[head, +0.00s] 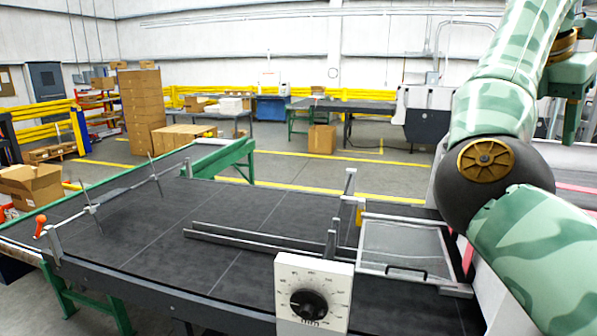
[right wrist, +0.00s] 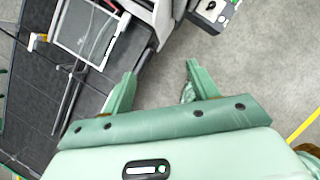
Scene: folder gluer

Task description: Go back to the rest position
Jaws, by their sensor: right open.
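My right gripper (right wrist: 162,68) shows in the right wrist view, with its two green fingers well apart and nothing between them. Grey floor and the edge of the machine lie beyond the fingers. In the head view my right arm comes in along the right edge, and its hand is out of the picture. My left gripper is in neither view.
The dark machine bed (head: 137,238) fills the foreground. It carries metal guide rails (head: 262,239), a framed clear panel (head: 405,247) and a white dial plate (head: 337,287). An orange-handled lever (head: 40,226) stands at left. Cardboard boxes (head: 141,110) and yellow railings stand behind.

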